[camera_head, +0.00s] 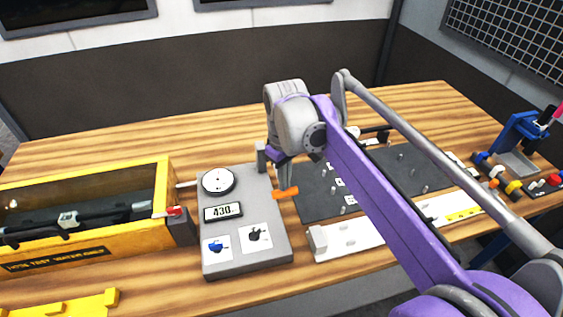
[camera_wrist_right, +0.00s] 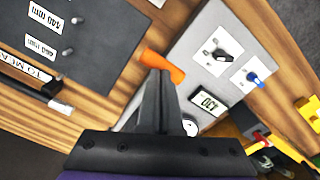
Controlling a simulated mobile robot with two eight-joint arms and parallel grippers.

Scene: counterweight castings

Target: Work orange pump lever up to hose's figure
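The orange pump lever (camera_head: 285,193) sticks out from the right side of a grey pump unit (camera_head: 245,262); it also shows in the right wrist view (camera_wrist_right: 162,66). The unit has a round white dial (camera_head: 218,181) and a display (camera_head: 223,212) that seems to read 430. A black hose (camera_head: 105,219) with a pale tag (camera_head: 68,220) lies in a yellow trough (camera_head: 120,243); the tag's writing is too small to read. My right gripper (camera_head: 284,180) is at the lever with its fingers close together, and seems shut on it. The left gripper is out of view.
A dark board (camera_head: 312,205) with pegs and length labels lies right of the unit. A white strip (camera_head: 347,238) lies in front of it. A blue stand (camera_head: 520,130) and coloured fittings (camera_head: 497,180) are at the far right. Bare wood shows behind the unit.

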